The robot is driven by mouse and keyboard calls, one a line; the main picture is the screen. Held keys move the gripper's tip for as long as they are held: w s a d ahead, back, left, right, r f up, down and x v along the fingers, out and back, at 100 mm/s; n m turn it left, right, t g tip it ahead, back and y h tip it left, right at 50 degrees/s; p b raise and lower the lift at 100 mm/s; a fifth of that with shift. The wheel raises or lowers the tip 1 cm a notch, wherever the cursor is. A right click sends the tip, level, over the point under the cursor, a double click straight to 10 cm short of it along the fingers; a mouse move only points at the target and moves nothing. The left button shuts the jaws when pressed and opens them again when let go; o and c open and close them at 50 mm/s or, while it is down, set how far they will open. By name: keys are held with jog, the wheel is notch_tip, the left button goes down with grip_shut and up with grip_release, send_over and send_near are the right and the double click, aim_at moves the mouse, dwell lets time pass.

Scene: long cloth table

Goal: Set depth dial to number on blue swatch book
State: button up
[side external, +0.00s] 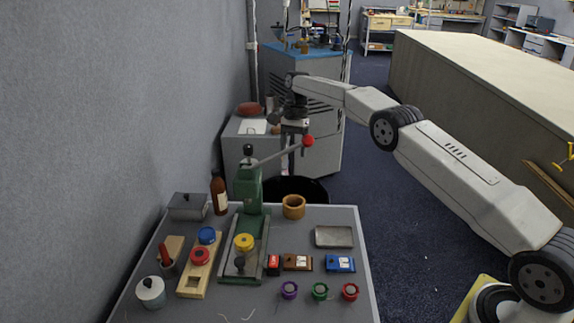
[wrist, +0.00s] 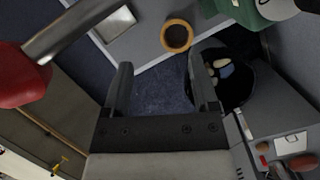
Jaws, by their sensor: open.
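A green press (side external: 248,190) with a red-knobbed lever (side external: 308,141) stands on the grey table. A yellow round dial (side external: 244,242) sits low on the press; I cannot tell for sure that it is the depth dial. A small blue book-like item with a white label (side external: 340,264) lies flat at the table's right; its number is too small to read. My gripper (side external: 291,160) is beyond the table's far edge, behind the press, apart from everything. In the wrist view my gripper (wrist: 161,84) is open and empty, with floor between the fingers.
In the wrist view the lever's red knob (wrist: 20,75) is close on the left. A wooden ring (side external: 293,207), metal tray (side external: 334,237), brown item (side external: 297,262), brown bottle (side external: 219,194) and several coloured rings share the table. A black bin (wrist: 240,86) stands behind it.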

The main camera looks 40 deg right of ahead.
jog(key=f+y, duration=0.1)
jog(key=m+t+y, duration=1.1)
jog(key=t, duration=0.1)
send_near(248, 146)
jog(key=shift+w+a+f, duration=0.55)
jog(key=shift+w+a, duration=0.1)
jog(key=shift+a, duration=0.2)
jog(key=shift+a, duration=0.1)
jog(key=shift+x, duration=3.85)
grip_shut()
